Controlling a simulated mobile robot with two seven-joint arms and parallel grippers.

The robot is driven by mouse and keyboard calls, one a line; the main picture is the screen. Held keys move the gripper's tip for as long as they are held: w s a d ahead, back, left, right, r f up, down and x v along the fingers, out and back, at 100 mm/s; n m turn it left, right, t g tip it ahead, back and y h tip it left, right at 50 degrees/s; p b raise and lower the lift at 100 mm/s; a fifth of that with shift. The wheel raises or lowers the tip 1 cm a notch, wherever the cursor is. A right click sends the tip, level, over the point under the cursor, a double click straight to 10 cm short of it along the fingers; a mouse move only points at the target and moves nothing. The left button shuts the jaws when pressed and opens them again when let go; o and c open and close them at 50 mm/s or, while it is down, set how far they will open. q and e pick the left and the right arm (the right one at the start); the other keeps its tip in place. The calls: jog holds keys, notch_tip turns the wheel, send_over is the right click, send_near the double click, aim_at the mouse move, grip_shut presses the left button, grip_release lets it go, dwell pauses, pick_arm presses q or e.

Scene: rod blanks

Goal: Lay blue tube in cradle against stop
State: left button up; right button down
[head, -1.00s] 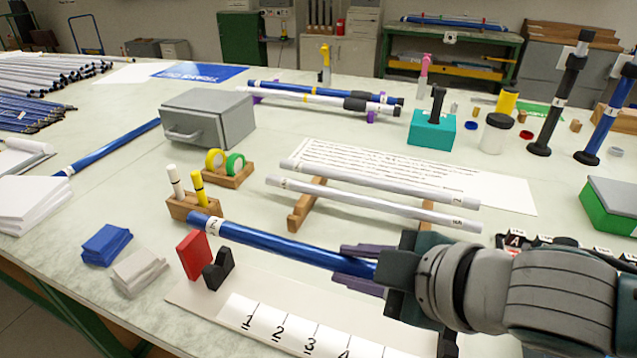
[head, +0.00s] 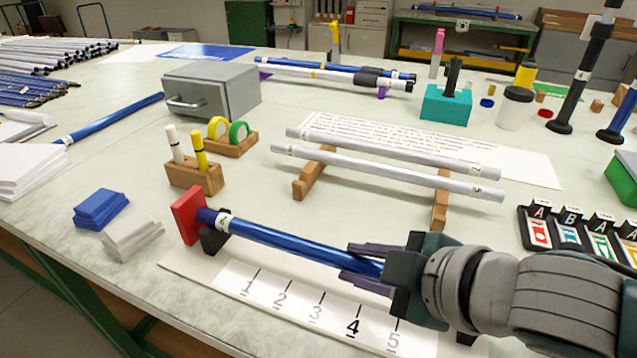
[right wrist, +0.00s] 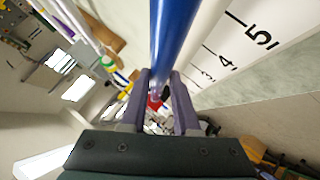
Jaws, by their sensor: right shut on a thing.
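The blue tube (head: 290,243) has a white label band near its left end. My right gripper (head: 347,262) is shut around its right part; in the right wrist view the tube (right wrist: 175,40) runs between the fingers. The tube's dark left end is at the red stop (head: 184,218), touching or nearly so. Just right of the stop, the tube lies in or just above the black cradle (head: 215,243); I cannot tell whether it rests there. Another dark support shows partly below my gripper. My left gripper is not in view.
The white base board (head: 190,265) carries a numbered scale (head: 300,305). Behind it, two white tubes (head: 390,170) lie on wooden supports (head: 313,175). A wooden pen block (head: 195,177) stands close behind the stop. Blue cloths (head: 101,208) and pale cloths (head: 132,234) lie to the left.

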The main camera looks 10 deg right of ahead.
jog(key=shift+w+a, duration=0.1)
dwell(0.4)
jog(key=shift+w+a, duration=0.25)
jog(key=shift+a, duration=0.15)
dwell(0.3)
jog(key=c, duration=0.6)
grip_release()
jog(key=shift+d, duration=0.1)
